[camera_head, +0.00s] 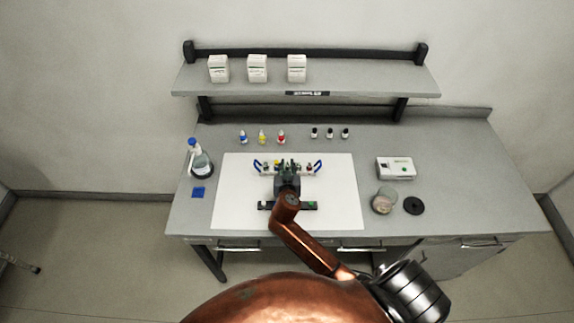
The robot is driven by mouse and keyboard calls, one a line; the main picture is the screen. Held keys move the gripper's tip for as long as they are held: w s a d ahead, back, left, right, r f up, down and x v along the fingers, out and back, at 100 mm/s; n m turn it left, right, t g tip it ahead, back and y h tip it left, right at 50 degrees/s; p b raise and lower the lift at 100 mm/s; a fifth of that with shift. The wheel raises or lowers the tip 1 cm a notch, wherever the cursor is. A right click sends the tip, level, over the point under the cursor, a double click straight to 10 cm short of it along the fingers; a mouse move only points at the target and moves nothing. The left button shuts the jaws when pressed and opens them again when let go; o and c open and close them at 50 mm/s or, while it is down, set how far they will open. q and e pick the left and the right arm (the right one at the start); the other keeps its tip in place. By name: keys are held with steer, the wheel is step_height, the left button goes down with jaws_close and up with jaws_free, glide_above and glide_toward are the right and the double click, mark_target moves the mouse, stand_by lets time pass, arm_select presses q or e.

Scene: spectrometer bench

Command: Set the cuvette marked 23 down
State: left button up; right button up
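A small rack with blue end handles (318,166) stands on the white mat (338,205) and holds several small coloured-topped items. My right gripper (288,167) is over the middle of this rack, seen from behind. Its dark body hides the fingertips and part of the rack, so I cannot see whether it is open or holds anything. A low black strip (305,206) lies on the mat in front of the rack, partly under my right arm. I cannot make out the cuvette marked 23, as no marking is legible. My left gripper is not recognisable in the view.
Several small bottles (262,138) line the back of the bench. A white instrument (395,168), glass jar (383,202) and black disc (413,206) are right. White boxes (257,69) sit on the shelf.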

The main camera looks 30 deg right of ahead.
steer(key=shift+r, duration=0.15)
steer(key=shift+s+a+r, duration=0.1)
steer(key=shift+a+r, duration=0.05)
steer(key=v, duration=1.1)
steer(key=shift+s, duration=0.35)
steer(key=shift+r, duration=0.1)
